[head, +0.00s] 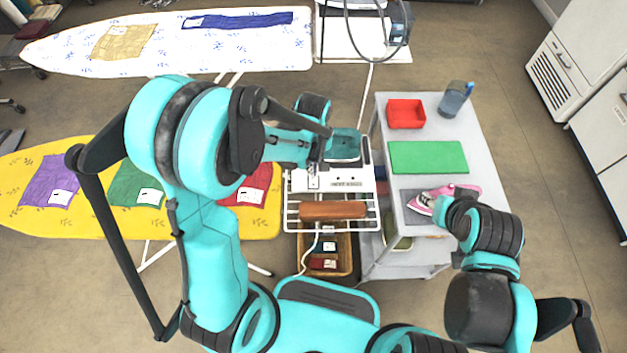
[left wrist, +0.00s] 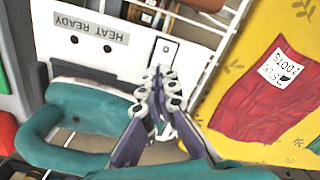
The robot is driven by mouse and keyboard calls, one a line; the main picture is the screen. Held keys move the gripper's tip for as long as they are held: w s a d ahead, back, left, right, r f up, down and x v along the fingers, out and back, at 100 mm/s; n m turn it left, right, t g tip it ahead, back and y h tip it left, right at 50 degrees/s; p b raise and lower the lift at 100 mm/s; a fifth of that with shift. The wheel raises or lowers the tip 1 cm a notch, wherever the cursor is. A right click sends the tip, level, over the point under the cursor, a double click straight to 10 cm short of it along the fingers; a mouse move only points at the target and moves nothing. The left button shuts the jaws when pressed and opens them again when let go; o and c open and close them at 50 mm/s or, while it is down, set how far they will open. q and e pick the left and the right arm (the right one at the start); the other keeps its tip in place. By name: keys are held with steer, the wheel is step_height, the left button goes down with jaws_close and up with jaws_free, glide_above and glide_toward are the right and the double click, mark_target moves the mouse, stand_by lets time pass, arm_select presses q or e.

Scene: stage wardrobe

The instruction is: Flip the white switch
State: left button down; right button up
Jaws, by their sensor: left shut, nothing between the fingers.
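In the head view the switch plate (head: 313,183) is at the panel's left end, partly covered by my gripper. The panel carries a "HEAT READY" label (head: 346,184). My left gripper (head: 317,166) is shut and empty, its fingertips (left wrist: 164,76) right by the switch plate. Contact cannot be told. My right gripper (head: 443,206) is beside a pink and white iron (head: 424,203); its fingers are hidden.
A wire rack with a brown block (head: 333,210) is in front of the panel, above a basket (head: 343,262). A yellow ironing board (head: 90,222) is at left.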

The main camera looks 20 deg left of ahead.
arm_select(q)
steer(key=shift+f+b, duration=0.95)
steer(key=shift+f, duration=0.15)
stand_by(0.8)
steer(key=shift+r, duration=0.15)
steer(key=shift+r+p, duration=2.7)
steer(key=shift+r, duration=0.75)
steer(key=s+a+r+m+t+b, duration=0.1)
steer(key=s+a+r+m+t, duration=0.1)
steer(key=s+r+m+t, duration=0.1)
steer(key=s+a+r+m+t, duration=0.2)
steer(key=s+r+m+t, duration=0.2)
steer(key=r, duration=0.6)
steer(key=s+m, duration=0.2)
steer(key=s, duration=0.1)
steer(key=shift+s+a+b, duration=0.15)
steer(key=shift+a+b, duration=0.2)
